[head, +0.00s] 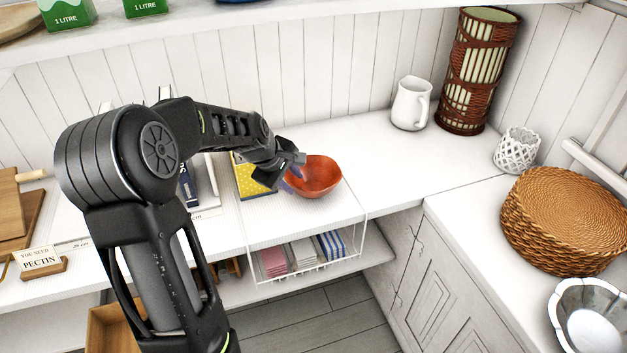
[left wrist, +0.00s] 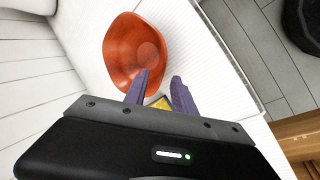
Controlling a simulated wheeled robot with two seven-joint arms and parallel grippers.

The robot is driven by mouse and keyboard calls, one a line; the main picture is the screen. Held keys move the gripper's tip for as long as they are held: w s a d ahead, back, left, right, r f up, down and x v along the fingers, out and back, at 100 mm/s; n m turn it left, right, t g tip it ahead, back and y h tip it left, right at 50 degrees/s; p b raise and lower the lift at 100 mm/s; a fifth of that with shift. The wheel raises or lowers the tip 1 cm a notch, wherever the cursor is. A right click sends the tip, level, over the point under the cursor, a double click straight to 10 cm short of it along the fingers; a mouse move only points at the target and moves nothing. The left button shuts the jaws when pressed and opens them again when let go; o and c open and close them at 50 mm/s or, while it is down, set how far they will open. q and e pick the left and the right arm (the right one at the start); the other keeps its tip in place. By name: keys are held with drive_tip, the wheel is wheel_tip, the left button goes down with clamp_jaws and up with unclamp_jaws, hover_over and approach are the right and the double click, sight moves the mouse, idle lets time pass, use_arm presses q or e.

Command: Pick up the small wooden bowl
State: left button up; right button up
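The small wooden bowl (head: 318,177) is reddish-orange and stands upright on the white shelf near its front edge. In the left wrist view the bowl (left wrist: 135,50) lies just beyond the fingertips, its inside facing the camera. My left gripper (head: 293,178) is at the bowl's left side. In the left wrist view the two purple fingers (left wrist: 160,80) are apart; one fingertip overlaps the bowl's rim, and the other is outside it. I cannot tell whether the finger touches the bowl. My right gripper is not in view.
A yellow box (head: 256,184) stands left of the bowl, close to my left gripper. A wire basket (head: 322,268) with folded cloths hangs below the shelf. A white pitcher (head: 410,104) and a wicker vase (head: 475,75) stand at the back right. The shelf right of the bowl is clear.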

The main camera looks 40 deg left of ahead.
sight(296, 186)
use_arm(q)
drive_tip(key=shift+w+f, duration=0.15)
drive_tip(key=shift+f, duration=0.1)
drive_tip(key=shift+p+x, duration=0.6)
drive_tip(key=shift+x, duration=2)
clamp_jaws()
